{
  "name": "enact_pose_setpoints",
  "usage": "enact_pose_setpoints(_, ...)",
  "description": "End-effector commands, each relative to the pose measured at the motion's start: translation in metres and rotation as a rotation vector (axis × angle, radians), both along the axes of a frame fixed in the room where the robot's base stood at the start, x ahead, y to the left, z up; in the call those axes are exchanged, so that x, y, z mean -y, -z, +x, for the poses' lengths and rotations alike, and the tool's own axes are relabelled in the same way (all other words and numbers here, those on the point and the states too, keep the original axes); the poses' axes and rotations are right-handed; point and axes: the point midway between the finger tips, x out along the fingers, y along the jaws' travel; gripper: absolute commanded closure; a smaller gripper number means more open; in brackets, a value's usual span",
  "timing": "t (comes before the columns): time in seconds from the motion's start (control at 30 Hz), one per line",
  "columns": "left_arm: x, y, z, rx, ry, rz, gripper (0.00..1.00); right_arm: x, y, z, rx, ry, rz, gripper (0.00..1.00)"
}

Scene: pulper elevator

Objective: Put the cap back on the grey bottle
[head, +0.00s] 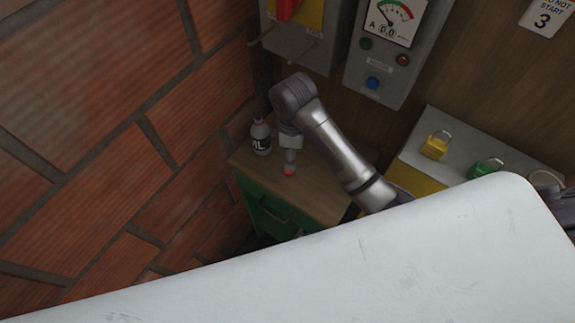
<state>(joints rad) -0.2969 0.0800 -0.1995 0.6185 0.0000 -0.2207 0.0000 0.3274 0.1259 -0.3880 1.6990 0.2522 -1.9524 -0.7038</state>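The grey bottle (261,139) stands upright at the back left of a wooden cabinet top, close to the brick wall. It has a dark label with pale lettering. My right gripper (290,165) points down over the same top, just right of the bottle and apart from it. A small red-orange piece (289,172), probably the cap, shows at its fingertips. The fingers look narrow from here; I cannot tell whether they grip that piece or are just above it. My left gripper is not in view.
The cabinet (262,210) is green with a wooden top (323,203). A brick wall (110,120) is on the left. A grey meter box (384,75) hangs behind. Yellow (434,147) and green (483,169) padlocks sit at right. A large white surface (350,270) blocks the foreground.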

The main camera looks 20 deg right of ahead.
Motion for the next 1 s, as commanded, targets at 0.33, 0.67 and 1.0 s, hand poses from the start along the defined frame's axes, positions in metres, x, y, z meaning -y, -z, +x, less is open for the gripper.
enact_pose_setpoints(0.33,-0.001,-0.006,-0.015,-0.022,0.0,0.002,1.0,-0.001,0.022,-0.001,0.0,0.002,0.001,0.43)
enact_pose_setpoints(0.67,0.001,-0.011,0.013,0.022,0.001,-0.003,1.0,-0.002,0.027,-0.001,-0.001,0.002,0.0,0.43)
enact_pose_setpoints(1.0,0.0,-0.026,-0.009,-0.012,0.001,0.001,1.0,-0.006,0.071,-0.003,0.0,0.002,0.001,0.43)
